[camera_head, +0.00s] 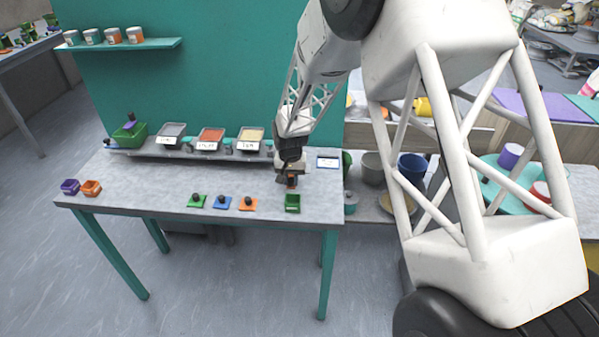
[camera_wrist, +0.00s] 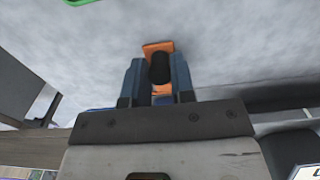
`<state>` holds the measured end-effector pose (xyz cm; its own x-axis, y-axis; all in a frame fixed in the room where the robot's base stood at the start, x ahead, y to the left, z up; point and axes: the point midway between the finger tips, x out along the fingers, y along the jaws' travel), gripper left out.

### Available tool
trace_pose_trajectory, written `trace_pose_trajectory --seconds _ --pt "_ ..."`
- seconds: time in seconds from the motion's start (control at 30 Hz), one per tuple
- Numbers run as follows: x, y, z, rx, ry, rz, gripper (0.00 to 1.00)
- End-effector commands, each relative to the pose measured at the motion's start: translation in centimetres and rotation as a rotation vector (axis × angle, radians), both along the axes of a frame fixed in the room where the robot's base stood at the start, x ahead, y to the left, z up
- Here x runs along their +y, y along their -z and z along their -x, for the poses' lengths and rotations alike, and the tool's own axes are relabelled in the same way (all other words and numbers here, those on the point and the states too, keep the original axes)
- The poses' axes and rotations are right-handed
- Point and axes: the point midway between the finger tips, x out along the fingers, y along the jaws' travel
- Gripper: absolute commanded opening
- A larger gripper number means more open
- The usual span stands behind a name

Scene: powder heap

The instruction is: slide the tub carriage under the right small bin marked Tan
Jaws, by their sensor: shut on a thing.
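The right small bin (camera_head: 251,134) stands at the right end of the row of three on the back shelf. It holds tan powder, and its label is too small to read surely. My gripper (camera_head: 291,182) is at the right of the table, right of and in front of that bin. It is shut on an orange piece with a black knob (camera_wrist: 159,68), which sits between the fingers in the wrist view. I cannot tell which piece is the tub carriage.
Two more labelled bins, rust (camera_head: 210,138) and grey (camera_head: 171,132), and a green box (camera_head: 129,136) stand leftward. Green, blue and orange knobbed plates (camera_head: 222,202) lie along the front. Purple (camera_head: 70,186) and orange (camera_head: 91,187) cups stand far left. The middle table is clear.

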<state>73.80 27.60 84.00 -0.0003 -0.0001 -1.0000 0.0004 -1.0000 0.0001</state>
Motion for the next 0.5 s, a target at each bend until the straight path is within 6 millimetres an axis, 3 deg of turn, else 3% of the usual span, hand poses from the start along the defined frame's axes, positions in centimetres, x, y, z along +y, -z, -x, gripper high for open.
trace_pose_trajectory --seconds 0.5 --pt "3.0 -0.1 0.0 -0.002 -0.001 -0.001 0.03"
